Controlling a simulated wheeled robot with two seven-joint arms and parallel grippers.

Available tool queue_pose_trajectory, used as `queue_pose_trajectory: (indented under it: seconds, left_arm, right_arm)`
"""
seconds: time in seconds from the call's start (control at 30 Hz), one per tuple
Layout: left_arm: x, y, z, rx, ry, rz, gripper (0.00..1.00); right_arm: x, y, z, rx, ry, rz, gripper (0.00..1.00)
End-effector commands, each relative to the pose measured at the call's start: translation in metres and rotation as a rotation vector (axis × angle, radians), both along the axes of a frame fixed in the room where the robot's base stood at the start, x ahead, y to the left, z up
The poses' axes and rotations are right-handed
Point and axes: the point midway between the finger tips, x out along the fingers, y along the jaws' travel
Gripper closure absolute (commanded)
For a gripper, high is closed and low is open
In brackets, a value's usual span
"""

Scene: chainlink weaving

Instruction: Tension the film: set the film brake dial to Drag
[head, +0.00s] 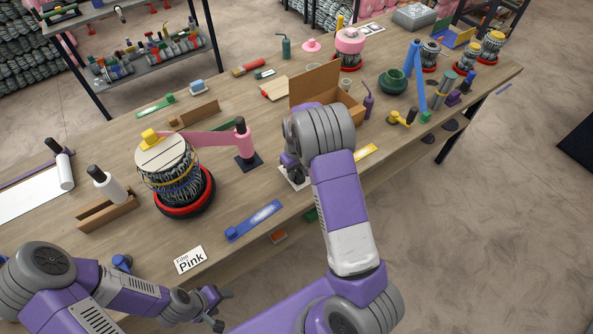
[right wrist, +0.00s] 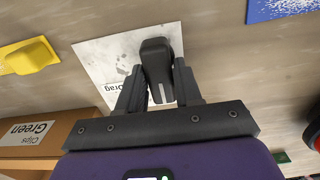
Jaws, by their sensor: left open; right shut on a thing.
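The film brake dial is a dark knob (right wrist: 155,58) on a white plate (right wrist: 95,55) in the right wrist view. A "Drag" label (right wrist: 122,85) shows partly at its left, behind a finger. The knob's pale mark points toward the picture's bottom, not clearly at the label. My right gripper (right wrist: 158,92) has a finger on each side of the knob, shut on it. In the head view the plate (head: 286,180) is mostly hidden by my right gripper (head: 295,174). My left gripper (head: 218,307) is open and empty near the table's front edge.
A pink film roll (head: 240,140) stands left of my right gripper, its film stretching to a wrapped stack (head: 172,180) on a red base. A blue tool (head: 253,221) and a "Pink" card (head: 191,260) lie near the front edge. A cardboard box (head: 316,88) stands behind my right gripper.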

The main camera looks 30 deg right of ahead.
Motion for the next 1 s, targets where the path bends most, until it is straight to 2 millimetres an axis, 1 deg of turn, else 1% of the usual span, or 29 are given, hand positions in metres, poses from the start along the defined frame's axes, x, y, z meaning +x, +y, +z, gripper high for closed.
queue_pose_trajectory:
  seconds: [0.27, 0.47, 0.67, 1.0]
  left_arm:
    - [-0.0001, 0.0, 0.0001, 0.0, 0.0, 0.0, 0.38]
    - [-0.0001, 0.0, 0.0002, 0.0, 0.0, 0.0, 0.38]
    - [-0.0001, 0.0, 0.0009, 0.0, 0.0, 0.0, 0.38]
    - [-0.0001, 0.0, 0.0038, 0.0, 0.0, 0.0, 0.38]
  right_arm:
    - [-0.0001, -0.0006, 0.0005, 0.0, 0.0, -0.023, 0.96]
    - [0.0001, -0.0017, 0.0007, 0.0, 0.0, -0.113, 0.96]
    - [0.0, -0.0033, 0.0008, 0.0, 0.0, -0.271, 0.96]
    - [-0.001, -0.0062, 0.0013, 0.0, -0.001, -0.594, 0.96]
